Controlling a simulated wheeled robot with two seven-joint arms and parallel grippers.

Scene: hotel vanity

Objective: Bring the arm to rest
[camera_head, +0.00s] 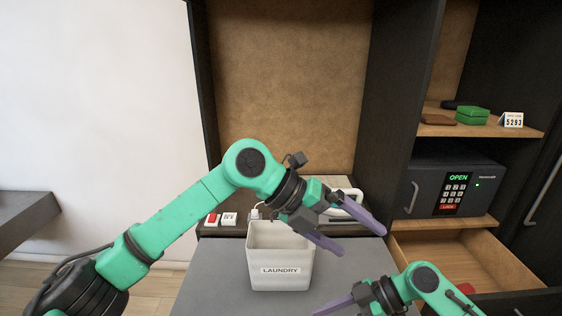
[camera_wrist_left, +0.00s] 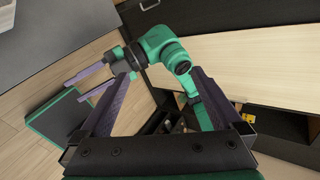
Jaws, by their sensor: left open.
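My left arm (camera_head: 185,208) reaches in from the left, bent at a raised elbow. Its gripper (camera_head: 362,242) is open and empty, with purple fingers spread above and to the right of the white laundry bin (camera_head: 280,284). In the left wrist view nothing lies between its fingers (camera_wrist_left: 160,95). My right arm (camera_head: 428,283) shows low at the right of the head view, its gripper partly cut off at the bottom edge. The left wrist view shows the right gripper (camera_wrist_left: 73,91) with its two fingers apart and nothing between them.
The laundry bin stands on a grey counter (camera_head: 205,285). Behind it are red and white cards (camera_head: 211,218) and a white looped object (camera_head: 347,203). At right are an open wooden drawer (camera_head: 420,250), a safe (camera_head: 450,190) reading OPEN, and a shelf with a green box (camera_head: 472,116).

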